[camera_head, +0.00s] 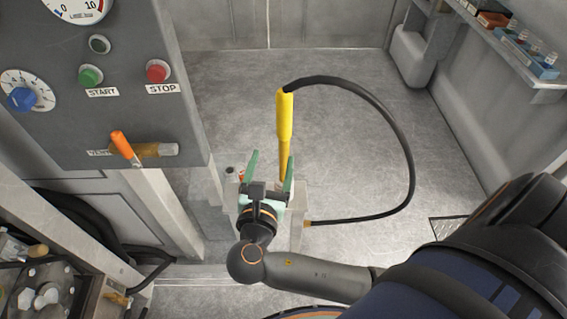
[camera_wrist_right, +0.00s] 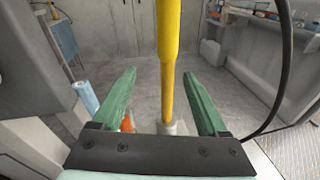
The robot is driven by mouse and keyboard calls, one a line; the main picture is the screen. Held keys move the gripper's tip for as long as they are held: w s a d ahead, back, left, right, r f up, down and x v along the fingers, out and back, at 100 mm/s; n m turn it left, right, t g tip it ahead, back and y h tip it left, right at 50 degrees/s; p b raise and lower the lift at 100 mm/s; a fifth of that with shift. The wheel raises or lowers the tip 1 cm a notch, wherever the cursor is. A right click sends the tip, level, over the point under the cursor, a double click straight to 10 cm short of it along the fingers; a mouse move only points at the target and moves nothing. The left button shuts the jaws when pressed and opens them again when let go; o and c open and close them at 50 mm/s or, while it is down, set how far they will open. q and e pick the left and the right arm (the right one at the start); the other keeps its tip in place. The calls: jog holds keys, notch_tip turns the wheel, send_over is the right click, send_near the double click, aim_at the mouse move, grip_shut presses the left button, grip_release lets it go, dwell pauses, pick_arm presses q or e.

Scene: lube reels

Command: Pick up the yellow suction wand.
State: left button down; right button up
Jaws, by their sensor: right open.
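The yellow suction wand (camera_head: 285,122) stands upright in the middle of the head view, with a black hose (camera_head: 411,150) curving from its top down to the right. It also shows in the right wrist view (camera_wrist_right: 168,50), between the two fingers and beyond the palm. My right gripper (camera_head: 271,168) is open, its green fingers on either side of the wand's lower part. In the right wrist view the gripper (camera_wrist_right: 160,90) shows no finger touching the wand. The wand's lower end is partly hidden by the gripper. My left gripper is not in view.
A grey control panel (camera_head: 120,105) with a green button (camera_head: 90,76), a red button (camera_head: 158,71) and an orange-handled valve (camera_head: 123,145) stands at the left. A shelf (camera_head: 500,45) with small bottles is at the upper right. The floor (camera_head: 345,130) behind the wand is clear.

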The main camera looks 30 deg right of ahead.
aim_at(284, 130)
jog(key=w+d+r, duration=0.1)
jog(key=w+d+h, duration=0.1)
jog(key=d, duration=0.1)
jog(key=w+d+r+h, duration=0.1)
jog(key=d, duration=0.1)
jog(key=shift+w+d+r+b, duration=0.1)
jog(key=shift+w+r+b, duration=0.25)
jog(key=shift+b, duration=0.05)
jog(key=x, duration=0.6)
jog(key=shift+w+b, duration=0.1)
jog(key=shift+b, duration=0.2)
jog(key=shift+c, duration=0.3)
grip_shut()
dwell(0.5)
